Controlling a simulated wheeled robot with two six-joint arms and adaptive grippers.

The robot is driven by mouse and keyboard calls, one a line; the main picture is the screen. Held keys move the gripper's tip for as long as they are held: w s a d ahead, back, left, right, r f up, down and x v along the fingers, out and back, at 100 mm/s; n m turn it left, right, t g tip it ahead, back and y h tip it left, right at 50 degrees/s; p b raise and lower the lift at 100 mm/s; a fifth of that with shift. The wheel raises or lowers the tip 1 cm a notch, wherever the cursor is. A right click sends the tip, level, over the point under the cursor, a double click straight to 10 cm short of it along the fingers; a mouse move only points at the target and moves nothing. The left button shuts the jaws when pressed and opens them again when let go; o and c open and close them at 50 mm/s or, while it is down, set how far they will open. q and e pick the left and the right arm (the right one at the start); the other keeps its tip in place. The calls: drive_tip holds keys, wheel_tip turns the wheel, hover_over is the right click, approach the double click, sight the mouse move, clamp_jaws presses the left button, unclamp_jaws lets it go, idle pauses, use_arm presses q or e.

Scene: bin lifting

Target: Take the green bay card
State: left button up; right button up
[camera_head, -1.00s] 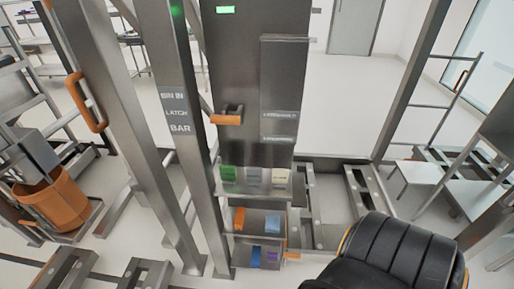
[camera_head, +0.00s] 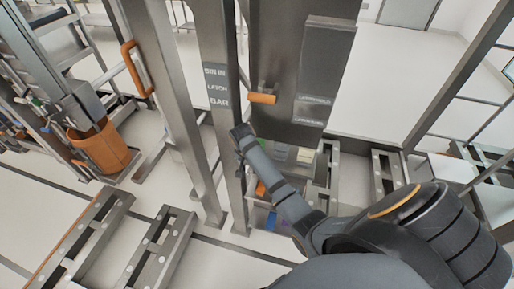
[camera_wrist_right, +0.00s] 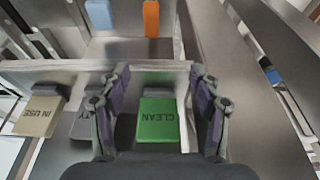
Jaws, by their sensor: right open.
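My left gripper is not in view.
A beige IN USE card (camera_wrist_right: 40,115) and a grey card (camera_wrist_right: 82,126) sit beside the green card. Orange (camera_wrist_right: 151,18) and blue (camera_wrist_right: 99,15) cards are in another row. A steel post (camera_head: 222,100) stands close left of my gripper. An orange handle (camera_head: 262,98) juts out above.

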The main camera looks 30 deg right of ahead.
drive_tip(key=w+d, duration=0.1)
drive_tip(key=d, duration=0.1)
drive_tip(key=w+d, duration=0.2)
drive_tip(key=shift+w+d, duration=0.15)
drive_tip(key=shift+w, duration=0.05)
drive_tip(key=shift+w+d+p, duration=0.25)
drive_tip(key=shift+p, duration=0.05)
drive_tip(key=w+d, duration=0.2)
drive_tip(key=d, duration=0.1)
drive_tip(key=shift+w+d, duration=0.15)
drive_tip(key=shift+w, duration=0.25)
drive_tip(key=shift+f, duration=0.65)
drive_tip(key=c, duration=0.9)
drive_tip(key=shift+o, duration=0.2)
